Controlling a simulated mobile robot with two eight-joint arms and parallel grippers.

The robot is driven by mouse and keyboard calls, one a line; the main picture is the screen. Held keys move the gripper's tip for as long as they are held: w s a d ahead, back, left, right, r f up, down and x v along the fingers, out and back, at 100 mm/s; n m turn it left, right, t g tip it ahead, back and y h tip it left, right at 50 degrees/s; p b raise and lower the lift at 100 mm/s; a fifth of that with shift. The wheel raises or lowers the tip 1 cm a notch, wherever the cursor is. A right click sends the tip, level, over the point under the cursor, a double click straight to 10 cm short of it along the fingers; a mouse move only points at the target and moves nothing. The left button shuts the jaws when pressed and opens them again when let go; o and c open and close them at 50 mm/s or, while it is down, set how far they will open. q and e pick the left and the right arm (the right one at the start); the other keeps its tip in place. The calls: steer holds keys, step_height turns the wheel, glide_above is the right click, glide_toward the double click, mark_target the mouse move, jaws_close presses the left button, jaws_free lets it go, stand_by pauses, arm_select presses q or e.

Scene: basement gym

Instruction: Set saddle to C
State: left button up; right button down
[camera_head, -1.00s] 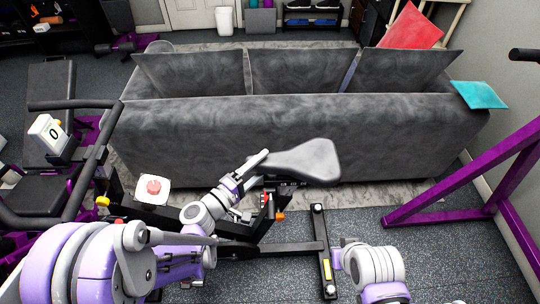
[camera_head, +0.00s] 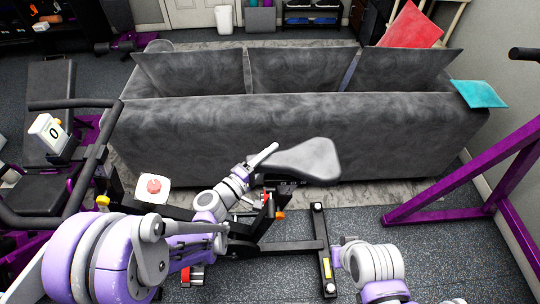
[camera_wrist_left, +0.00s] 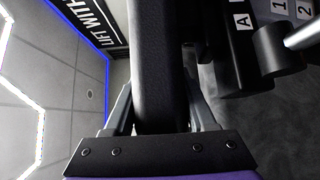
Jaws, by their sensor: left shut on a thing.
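The grey saddle (camera_head: 308,160) of the exercise bike shows in the head view, level, in front of the sofa's back. My left gripper (camera_head: 263,155) is at the saddle's narrow left end. In the left wrist view my left gripper (camera_wrist_left: 158,105) is shut on the saddle's dark nose (camera_wrist_left: 155,50), one finger on each side. Small white position labels (camera_head: 291,183) show just below the saddle in the head view, too small to read. The wrist view shows a label "A" (camera_wrist_left: 242,22) and parts of "1" and "2".
A grey sofa (camera_head: 300,125) stands close behind the saddle. The bike's black floor bar (camera_head: 319,250) is at the lower middle. An orange knob (camera_head: 280,215) sits below the saddle. A purple frame (camera_head: 450,205) stands at right. Open floor lies between frame and bike.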

mark_target(281, 156)
arm_select(q)
jaws_close()
steer(key=shift+d, duration=1.55)
steer(key=o, duration=1.1)
jaws_free()
steer(key=shift+a, duration=0.15)
steer(key=v, duration=1)
steer(key=shift+s+a+b, duration=0.2)
steer(key=shift+s+b, duration=0.05)
steer(key=shift+b, duration=0.15)
